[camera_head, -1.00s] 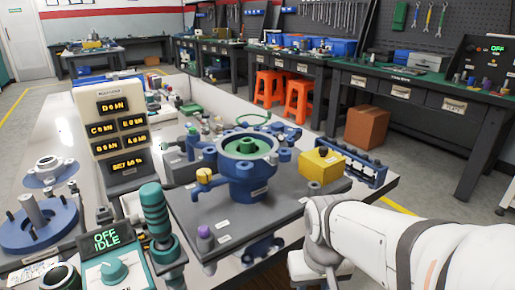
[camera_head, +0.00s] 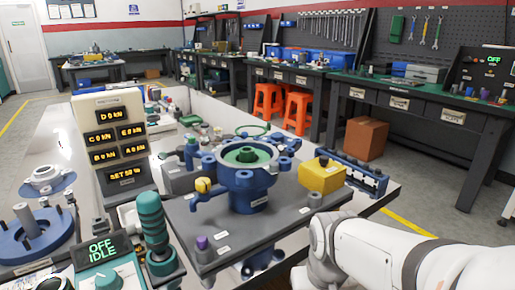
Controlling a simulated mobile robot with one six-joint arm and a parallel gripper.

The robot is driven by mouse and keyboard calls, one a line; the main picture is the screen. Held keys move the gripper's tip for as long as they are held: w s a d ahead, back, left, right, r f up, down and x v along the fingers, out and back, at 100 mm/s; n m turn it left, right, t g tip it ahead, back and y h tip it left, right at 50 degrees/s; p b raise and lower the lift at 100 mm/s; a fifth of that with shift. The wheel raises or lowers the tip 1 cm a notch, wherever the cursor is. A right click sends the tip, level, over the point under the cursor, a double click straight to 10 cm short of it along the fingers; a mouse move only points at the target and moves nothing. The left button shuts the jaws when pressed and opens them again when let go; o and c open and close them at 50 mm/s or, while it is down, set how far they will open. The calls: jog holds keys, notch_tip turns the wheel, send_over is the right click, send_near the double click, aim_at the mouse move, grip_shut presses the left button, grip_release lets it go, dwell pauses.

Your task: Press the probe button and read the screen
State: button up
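A beige display panel (camera_head: 88,116) stands at the left with several small dark screens in yellow characters. The top screen (camera_head: 112,116) seems to read "D 0 kN"; the bottom one (camera_head: 127,173) seems to read "SET 50 kN". A separate small screen (camera_head: 102,247) in front reads "OFF IDLE" in green. No button is clearly labelled as the probe button. A yellow box (camera_head: 318,179) with a small dark knob on top and a purple knob (camera_head: 202,243) sit on the grey plate (camera_head: 285,222). My white arm enters at the lower right; its gripper is outside the picture.
A blue round fixture with a green centre (camera_head: 247,156) stands mid-plate. A teal ribbed handle (camera_head: 152,219) rises in front of the panel. A blue flanged part (camera_head: 28,238) is at the left. Orange stools (camera_head: 297,112) and a cardboard box (camera_head: 366,138) stand on the floor behind.

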grip_shut()
jog(key=shift+d, duration=0.1)
dwell(1.2)
